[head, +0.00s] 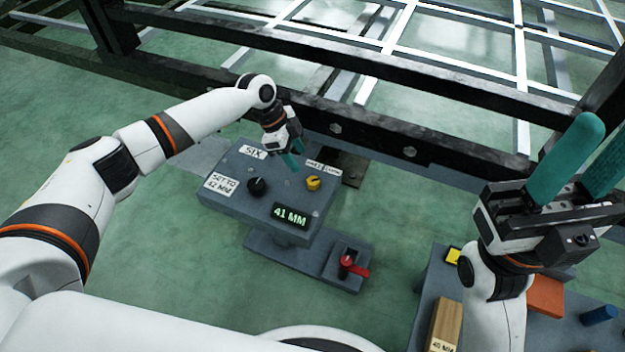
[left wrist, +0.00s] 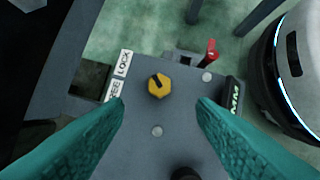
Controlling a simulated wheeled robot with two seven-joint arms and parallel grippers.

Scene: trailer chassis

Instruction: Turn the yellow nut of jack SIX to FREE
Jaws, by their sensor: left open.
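The yellow nut (head: 313,183) sits on top of the grey jack SIX (head: 240,209). In the left wrist view the nut (left wrist: 159,88) is hexagonal, and its dark mark points up-left, toward the LOCK label (left wrist: 123,63) rather than the FREE label (left wrist: 113,90). My left gripper (head: 294,157) is above the jack plate, left of and apart from the nut. In the left wrist view its open fingers (left wrist: 160,108) lie either side of and below the nut, with nothing between them. My right gripper (head: 590,150) is raised at the right, open and empty.
The jack carries a black knob (head: 257,187), a "SET TO 42 MM" label (head: 220,183), a display reading 41 MM (head: 290,216) and a red lever (head: 354,267). The dark chassis beam (head: 380,137) runs close behind. A table with blocks (head: 545,296) stands at lower right.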

